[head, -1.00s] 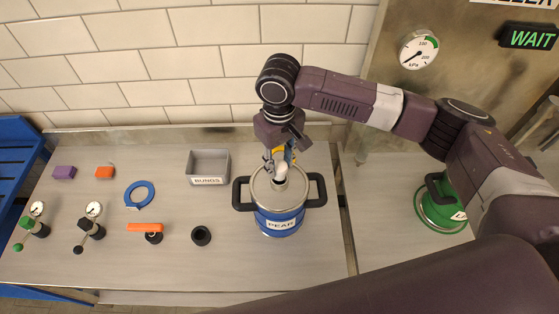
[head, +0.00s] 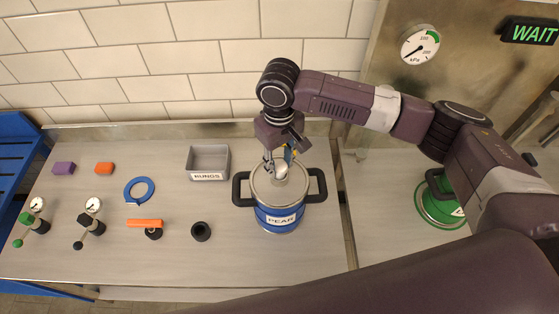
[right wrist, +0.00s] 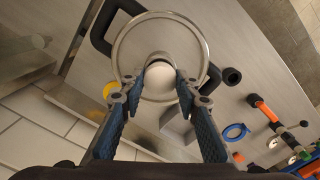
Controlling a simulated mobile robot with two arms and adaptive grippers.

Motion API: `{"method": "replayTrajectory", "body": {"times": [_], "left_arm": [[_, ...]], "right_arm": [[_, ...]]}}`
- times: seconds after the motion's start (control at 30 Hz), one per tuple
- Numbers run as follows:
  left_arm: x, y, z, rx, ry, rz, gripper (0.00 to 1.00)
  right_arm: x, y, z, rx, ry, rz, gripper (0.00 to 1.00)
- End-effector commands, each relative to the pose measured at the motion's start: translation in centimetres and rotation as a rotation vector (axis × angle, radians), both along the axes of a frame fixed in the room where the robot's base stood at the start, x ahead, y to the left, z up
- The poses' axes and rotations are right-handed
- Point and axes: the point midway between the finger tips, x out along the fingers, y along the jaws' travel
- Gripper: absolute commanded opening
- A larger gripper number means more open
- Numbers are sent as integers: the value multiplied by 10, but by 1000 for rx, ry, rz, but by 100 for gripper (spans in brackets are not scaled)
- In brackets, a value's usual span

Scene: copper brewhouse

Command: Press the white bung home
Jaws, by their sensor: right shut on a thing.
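The white bung (head: 281,172) is at the middle of the steel lid of the blue PEAR keg (head: 279,219), which has two black side handles. My right gripper (head: 281,166) points down over the lid and is shut on the bung. In the right wrist view the round white bung (right wrist: 160,82) shows between the two fingertips, over the lid (right wrist: 128,45). The hole under it is hidden, so I cannot tell how deep the bung sits. My left gripper is not in view.
A grey BUNGS tray (head: 208,160) stands left of the keg. A black ring (head: 201,231), an orange-handled valve (head: 146,224), a blue ring (head: 139,190) and small blocks lie further left. A green keg (head: 437,203) stands right. A lit sign (head: 530,32) reads WAIT.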

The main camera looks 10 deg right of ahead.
Motion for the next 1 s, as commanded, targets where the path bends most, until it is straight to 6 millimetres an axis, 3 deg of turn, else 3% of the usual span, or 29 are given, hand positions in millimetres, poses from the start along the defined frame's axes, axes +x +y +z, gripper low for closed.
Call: {"method": "replayTrajectory", "body": {"times": [0.63, 0.67, 0.83, 1.0], "left_arm": [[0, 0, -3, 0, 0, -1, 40], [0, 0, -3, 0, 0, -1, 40], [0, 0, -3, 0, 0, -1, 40], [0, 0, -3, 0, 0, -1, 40]], "right_arm": [[0, 0, -15, 1, 1, 0, 1], [0, 0, -14, 1, 0, 0, 33], [0, 0, -14, 1, 0, 0, 50], [0, 0, -14, 1, 0, 0, 50]]}}
